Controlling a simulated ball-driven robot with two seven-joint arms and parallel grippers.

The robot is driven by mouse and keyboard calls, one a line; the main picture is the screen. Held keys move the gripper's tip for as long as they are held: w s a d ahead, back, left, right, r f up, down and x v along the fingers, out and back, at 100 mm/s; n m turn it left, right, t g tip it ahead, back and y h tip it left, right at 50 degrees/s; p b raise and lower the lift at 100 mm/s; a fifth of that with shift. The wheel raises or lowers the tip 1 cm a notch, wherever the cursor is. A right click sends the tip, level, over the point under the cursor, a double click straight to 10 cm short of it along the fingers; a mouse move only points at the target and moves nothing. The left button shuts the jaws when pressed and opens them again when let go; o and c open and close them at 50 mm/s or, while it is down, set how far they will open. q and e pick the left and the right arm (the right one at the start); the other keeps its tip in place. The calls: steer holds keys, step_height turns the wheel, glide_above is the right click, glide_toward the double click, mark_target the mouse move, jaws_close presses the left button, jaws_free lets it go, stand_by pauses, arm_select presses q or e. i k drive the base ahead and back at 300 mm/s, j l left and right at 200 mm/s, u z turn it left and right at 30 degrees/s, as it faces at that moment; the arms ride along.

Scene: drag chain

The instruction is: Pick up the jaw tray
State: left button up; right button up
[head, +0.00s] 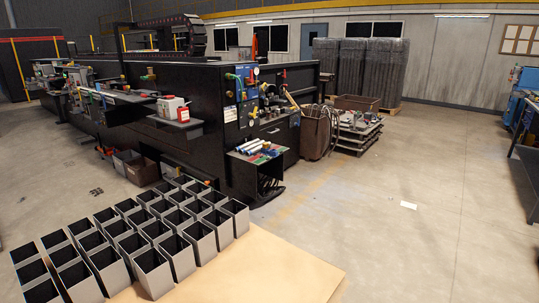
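I cannot tell for sure which thing is the jaw tray. A small open-topped stand (238,167) at the near corner of the large black machine holds white rolls and small red, blue and green items. Farther right, a low stack of pallets or trays (346,148) carries several small metal parts, too small to make out. Both are well away from me across the floor. Neither of my grippers shows in the head view.
The long black machine (205,112) fills the left and middle. Several open grey bins (160,272) stand in rows on a tan board (270,272) in front. A brown bin (314,134) stands beside the pallets. A blue bench (527,150) is at right. The right-hand floor is mostly clear.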

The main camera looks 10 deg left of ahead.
mark_target(274, 153)
steer(key=u, duration=0.2)
steer(key=i+l+u, duration=0.25)
steer(key=u, duration=0.15)
steer(key=i+l+u, duration=0.2)
steer(key=l+u, duration=0.25)
steer(key=i+l, duration=0.15)
steer(key=l, duration=0.3)
steer(key=i+l+u, duration=0.15)
steer(key=l, duration=0.3)
steer(key=i+l, duration=0.1)
steer(key=l, duration=0.35)
steer(key=i+l+u, duration=0.15)
steer(key=l, duration=0.3)
steer(key=i+l, duration=0.1)
steer(key=l, duration=0.35)
steer(key=i+l+u, duration=0.1)
steer(key=l, duration=0.35)
steer(key=i+l, duration=0.1)
steer(key=l, duration=0.45)
steer(key=i+l, duration=0.1)
steer(key=l, duration=0.45)
steer(key=i+l, duration=0.1)
steer(key=l, duration=0.45)
steer(key=i+l, duration=0.1)
steer(key=l, duration=0.45)
steer(key=i+l+u, duration=0.25)
steer(key=i+l, duration=0.3)
steer(key=i, duration=0.1)
